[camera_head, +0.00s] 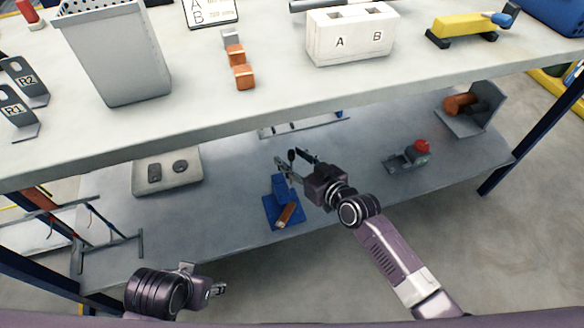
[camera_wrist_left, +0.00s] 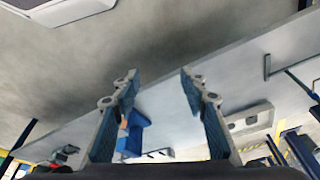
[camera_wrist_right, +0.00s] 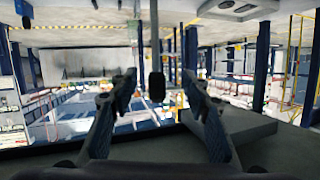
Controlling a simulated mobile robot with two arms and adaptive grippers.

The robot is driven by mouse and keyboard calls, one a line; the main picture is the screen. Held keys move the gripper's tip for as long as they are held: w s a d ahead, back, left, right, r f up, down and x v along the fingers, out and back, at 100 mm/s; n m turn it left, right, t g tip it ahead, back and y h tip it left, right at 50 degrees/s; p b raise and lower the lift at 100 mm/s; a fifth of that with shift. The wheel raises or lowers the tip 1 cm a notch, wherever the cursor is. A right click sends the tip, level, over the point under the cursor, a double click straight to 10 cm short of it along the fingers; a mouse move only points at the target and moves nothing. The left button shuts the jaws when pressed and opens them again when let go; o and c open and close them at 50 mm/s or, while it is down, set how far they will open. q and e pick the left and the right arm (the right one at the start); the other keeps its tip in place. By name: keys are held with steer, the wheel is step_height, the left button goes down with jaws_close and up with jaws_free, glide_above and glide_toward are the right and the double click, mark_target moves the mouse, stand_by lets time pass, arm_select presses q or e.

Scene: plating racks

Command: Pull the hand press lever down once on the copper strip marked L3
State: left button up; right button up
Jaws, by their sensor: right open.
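The blue hand press (camera_head: 282,190) stands on the lower shelf in the head view. A copper strip (camera_head: 286,214) lies on its base; no L3 mark is legible. The press lever (camera_wrist_right: 155,40) with its dark knob (camera_wrist_right: 156,86) shows between the fingers in the right wrist view. My right gripper (camera_head: 288,158) is open around the knob, with visible space on both sides. My left gripper (camera_head: 218,289) is open and empty, low in front of the shelf. The press also shows between its fingers, farther off, in the left wrist view (camera_wrist_left: 133,134).
The upper bench (camera_head: 210,133) overhangs the lower shelf (camera_head: 345,178). On the shelf are a pale block with two dark pieces (camera_head: 143,180), a red-button box (camera_head: 415,153) and a bracket with an orange cylinder (camera_head: 482,122).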

steer(key=shift+s+d+r, duration=0.1)
steer(key=shift+s+d, duration=0.05)
steer(key=shift+s+d+r+p, duration=0.1)
steer(key=shift+s+d+p, duration=0.1)
steer(key=shift+s+p, duration=0.15)
steer(key=shift+s+d+r+p, duration=0.15)
steer(key=shift+s+d+p, duration=0.2)
steer(key=shift+s, duration=0.05)
steer(key=shift+p+v, duration=0.45)
steer(key=shift+v, duration=0.4)
arm_select(q)
step_height(320, 180, down, 16)
steer(key=s+g+p, duration=0.1)
steer(key=s+p, duration=0.1)
steer(key=shift+r, duration=0.25)
arm_select(e)
steer(key=shift+v, duration=2)
